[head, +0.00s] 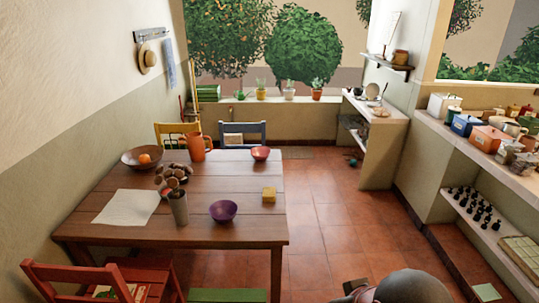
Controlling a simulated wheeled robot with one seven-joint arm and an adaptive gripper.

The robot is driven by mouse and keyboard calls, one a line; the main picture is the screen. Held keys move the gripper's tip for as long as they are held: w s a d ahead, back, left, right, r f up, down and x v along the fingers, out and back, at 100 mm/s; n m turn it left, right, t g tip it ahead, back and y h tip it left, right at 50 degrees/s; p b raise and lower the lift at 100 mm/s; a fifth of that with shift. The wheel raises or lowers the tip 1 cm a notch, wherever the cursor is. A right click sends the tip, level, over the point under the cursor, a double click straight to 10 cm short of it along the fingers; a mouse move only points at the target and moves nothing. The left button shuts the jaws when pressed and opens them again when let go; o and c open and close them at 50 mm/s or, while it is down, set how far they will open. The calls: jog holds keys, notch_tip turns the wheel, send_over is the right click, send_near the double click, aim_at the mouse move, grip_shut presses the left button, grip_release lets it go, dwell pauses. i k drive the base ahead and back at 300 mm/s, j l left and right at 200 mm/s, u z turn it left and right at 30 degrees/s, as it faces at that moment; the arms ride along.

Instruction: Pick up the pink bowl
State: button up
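A purple bowl (223,211) stands nearer, by the front edge of the same table. A rounded grey part of my arm shows at the bottom edge, right of the table, with a small dark part beside it. My gripper's fingers do not show, and the pink bowl is well away from the arm.
On the table are an orange jug (199,148), a brown bowl with an orange fruit (130,159), a plant pot (179,208), a white sheet (125,207) and a yellow block (269,194). Chairs surround it. Tiled floor (325,215) is clear to its right; shelves (465,145) line the right wall.

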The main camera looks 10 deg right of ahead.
aim_at(261, 154)
jog(key=i+l, duration=0.25)
jog(key=i+l+u, duration=0.1)
jog(key=l, duration=0.35)
jog(key=i+l, duration=0.55)
jog(key=l, duration=0.2)
jog(key=i+l+u, duration=0.1)
jog(key=l, duration=0.3)
jog(key=i+l, duration=0.45)
jog(key=i, duration=0.45)
jog(key=i+l+u, duration=0.15)
jog(key=i, duration=0.45)
